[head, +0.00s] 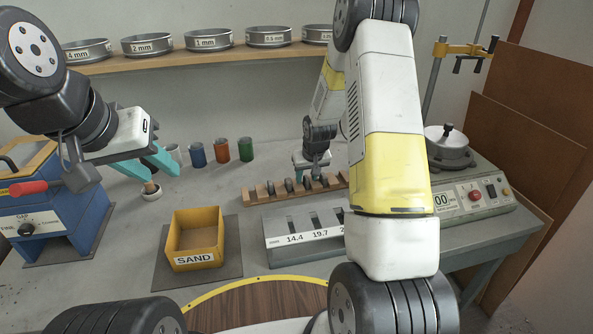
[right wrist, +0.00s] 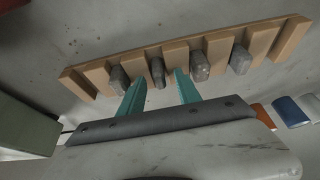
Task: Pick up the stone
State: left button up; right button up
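Several grey stones stand in the slots of a wooden rack (head: 264,193), which also shows in the right wrist view (right wrist: 267,46). My right gripper (right wrist: 160,78) is open, its teal fingers on either side of a narrow dark stone (right wrist: 157,72). Whether either finger touches it I cannot tell. Other stones sit to its left (right wrist: 118,77) and right (right wrist: 200,66), with one more further right (right wrist: 240,61). In the head view my right gripper (head: 312,172) is over the rack, partly hidden.
A slotted metal gauge (head: 290,245) lies in front of the rack, beside a yellow SAND box (head: 197,257). Several coloured cups (head: 222,152) stand behind. A blue machine (head: 60,223) is at left, a scale (head: 474,196) at right. Sieves line the shelf (head: 180,60).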

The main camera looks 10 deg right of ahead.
jog(key=shift+f, duration=0.15)
grip_shut()
